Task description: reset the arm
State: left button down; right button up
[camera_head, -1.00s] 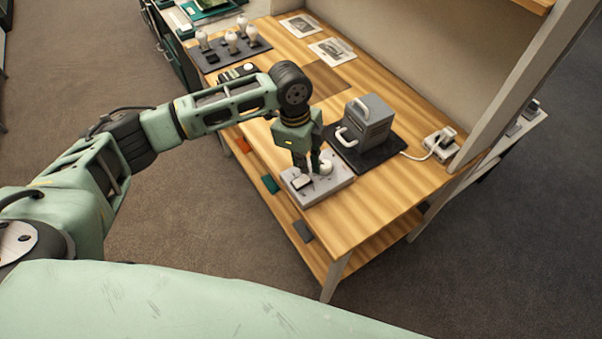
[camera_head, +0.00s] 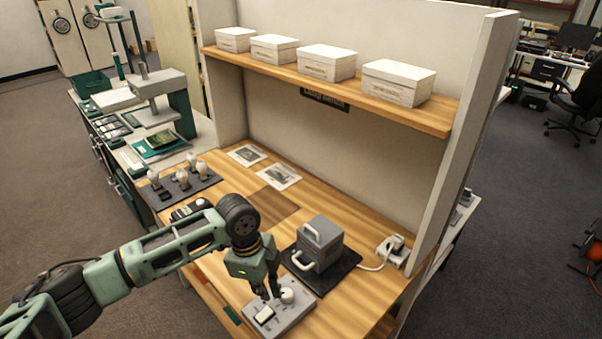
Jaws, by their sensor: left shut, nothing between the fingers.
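My left arm comes in from the lower left and reaches over the wooden bench (camera_head: 345,308). My left gripper (camera_head: 272,294) points down, shut and empty, right over a grey switch box (camera_head: 289,315). The box carries a white round knob (camera_head: 287,295) and a white rocker switch (camera_head: 264,314). The fingertips are close beside the knob; I cannot tell whether they touch it. My right gripper is not in view.
A grey device with handles (camera_head: 319,243) stands on a dark mat right of my gripper, its cable running to a socket (camera_head: 391,249). Bulbs on a dark tray (camera_head: 210,184) stand left. Several archival boxes (camera_head: 327,62) line the shelf (camera_head: 427,118) above.

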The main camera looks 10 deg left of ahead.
pick_arm(q)
jog(key=s+d+f+n+t+h, duration=0.1)
jog(key=s+d+f+n, duration=0.15)
jog(key=s+d, duration=0.3)
jog(key=s+d+f+n+t+h, duration=0.1)
jog(key=s+d+n+h, duration=0.15)
jog(key=s+d, duration=0.35)
jog(key=s+a+n+t+y, duration=0.2)
jog(key=s+a+n+y, duration=0.3)
jog(key=s+a+n, duration=0.95)
notch_tip(320, 180, down, 29)
jog(key=a+m+g+b, duration=0.2)
jog(key=b, duration=0.1)
jog(key=s+a+f+b, duration=0.1)
jog(key=s+a+f, duration=0.2)
jog(key=s+f, duration=1.4)
jog(key=shift+a+f+g+b, duration=0.2)
jog(key=shift+f+g+b, duration=0.15)
jog(key=shift+g, duration=0.05)
